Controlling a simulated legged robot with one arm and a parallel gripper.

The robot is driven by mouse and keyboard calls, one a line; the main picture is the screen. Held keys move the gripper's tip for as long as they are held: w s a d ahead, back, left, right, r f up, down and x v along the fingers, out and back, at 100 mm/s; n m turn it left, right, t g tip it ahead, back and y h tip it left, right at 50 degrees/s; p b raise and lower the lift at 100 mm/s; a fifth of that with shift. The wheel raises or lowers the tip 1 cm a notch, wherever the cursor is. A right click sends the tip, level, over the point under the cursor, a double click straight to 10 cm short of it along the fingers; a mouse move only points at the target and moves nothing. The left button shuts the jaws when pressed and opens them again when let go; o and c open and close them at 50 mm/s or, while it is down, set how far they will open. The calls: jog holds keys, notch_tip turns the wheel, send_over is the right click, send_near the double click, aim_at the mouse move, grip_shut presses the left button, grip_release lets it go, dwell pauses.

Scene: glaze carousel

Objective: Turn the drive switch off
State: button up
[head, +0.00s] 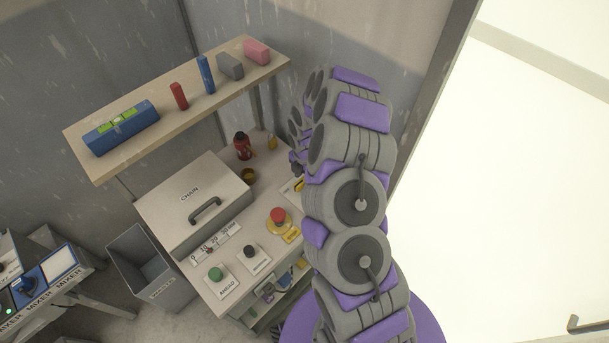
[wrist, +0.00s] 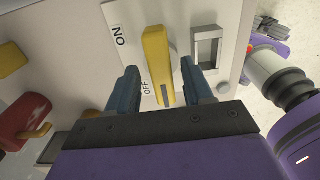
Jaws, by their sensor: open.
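The drive switch (wrist: 156,55) is a yellow bar-shaped handle on a white plate in the wrist view. ON is printed by its upper left and OFF by its lower left. A dark line marks the handle's lower end, close to OFF. My gripper (wrist: 159,75) is open, with one finger on each side of the handle's lower part. I cannot tell whether either finger touches it. In the head view a small yellow part of the switch (head: 298,184) shows beside my arm, which hides the rest.
A grey rectangular frame (wrist: 206,48) is right of the switch. The CHAIN box (head: 180,215) stands left, under a shelf (head: 190,105).

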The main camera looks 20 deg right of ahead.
notch_tip(320, 180, up, 17)
jog(key=p, duration=0.2)
jog(key=shift+r, duration=0.15)
dwell(0.7)
